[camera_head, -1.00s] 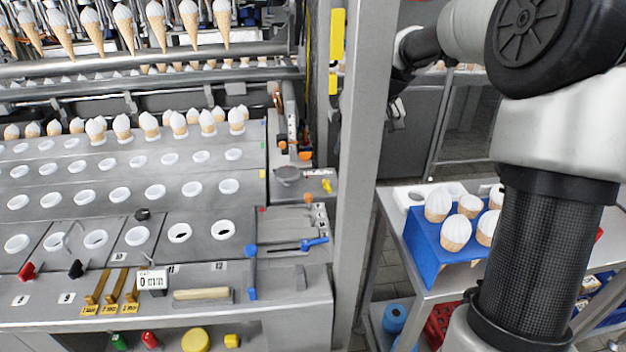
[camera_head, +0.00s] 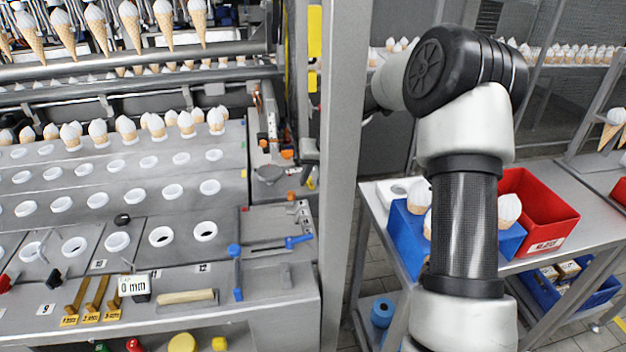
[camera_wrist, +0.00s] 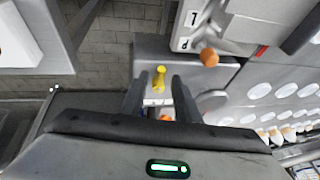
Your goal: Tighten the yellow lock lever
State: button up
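The yellow lock lever (camera_wrist: 160,76) shows in the wrist view as a small yellow knobbed piece at the edge of a grey panel. It lies beyond my gripper (camera_wrist: 158,88), whose two dark fingers stand apart with a gap between them. The lever appears in line with that gap, and I see no contact. In the head view a bit of yellow, likely the lever (camera_head: 310,183), shows just left of the metal post. My gripper is mostly hidden behind that post there.
The upright metal post (camera_head: 346,150) stands between the cone machine and my arm. An orange knob (camera_wrist: 209,57) sits near the lever. A blue cone holder (camera_head: 408,240) and a red bin (camera_head: 540,210) are on the right-hand table.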

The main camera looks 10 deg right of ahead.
jog(key=shift+f, duration=0.25)
grip_shut()
